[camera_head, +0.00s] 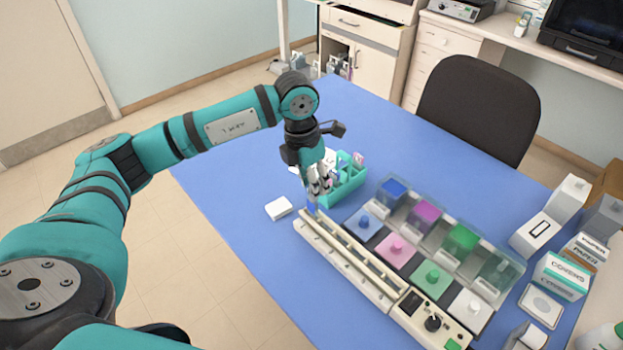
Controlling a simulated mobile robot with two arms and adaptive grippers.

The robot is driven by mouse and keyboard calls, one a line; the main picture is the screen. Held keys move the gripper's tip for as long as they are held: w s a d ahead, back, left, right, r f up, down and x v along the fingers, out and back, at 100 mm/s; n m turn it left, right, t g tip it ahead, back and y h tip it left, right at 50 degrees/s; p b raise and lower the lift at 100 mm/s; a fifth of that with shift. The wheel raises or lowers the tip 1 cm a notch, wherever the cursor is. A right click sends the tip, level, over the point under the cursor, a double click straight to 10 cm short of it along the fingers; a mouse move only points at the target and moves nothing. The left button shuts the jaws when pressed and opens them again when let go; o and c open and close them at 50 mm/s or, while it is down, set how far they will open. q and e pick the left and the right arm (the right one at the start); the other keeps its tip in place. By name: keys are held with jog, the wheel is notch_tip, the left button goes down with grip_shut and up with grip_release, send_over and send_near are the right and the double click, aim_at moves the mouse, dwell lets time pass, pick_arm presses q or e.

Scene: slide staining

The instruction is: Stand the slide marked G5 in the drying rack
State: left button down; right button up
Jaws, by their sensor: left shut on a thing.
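My left gripper (318,188) comes down from above, beside a small teal rack (348,192) with upright compartments. It is shut on a thin slide, whose bluish end (311,205) shows below the fingers. The fingers hide most of the slide, and no G5 mark can be read. The slide hangs near the far left end of a long cream slotted rail (345,262); I cannot tell whether they touch. Small pale and pink pieces stand in the teal rack. I cannot tell from the picture which of these is the drying rack. My right gripper is out of view.
Clear jars with blue (393,189), purple (427,212) and green (462,238) contents stand behind coloured knobbed lids. A control box (431,318) ends the row. A white block (278,208) lies left. Boxes (562,275) crowd the right. The blue table's (235,215) left side is clear.

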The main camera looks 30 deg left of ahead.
pick_arm(q)
notch_tip(320, 180, down, 2)
jog(key=shift+f+b, duration=0.1)
jog(key=shift+b, duration=0.4)
jog(key=shift+f+b, duration=0.95)
jog(key=shift+f, duration=0.15)
jog(key=shift+f+b, duration=0.3)
jog(key=shift+b, duration=0.05)
jog(key=c, duration=0.9)
grip_release()
jog(key=shift+r, duration=0.1)
notch_tip(320, 180, up, 12)
jog(key=a, duration=0.1)
jog(key=shift+s+a, duration=0.2)
jog(key=shift+s, duration=0.05)
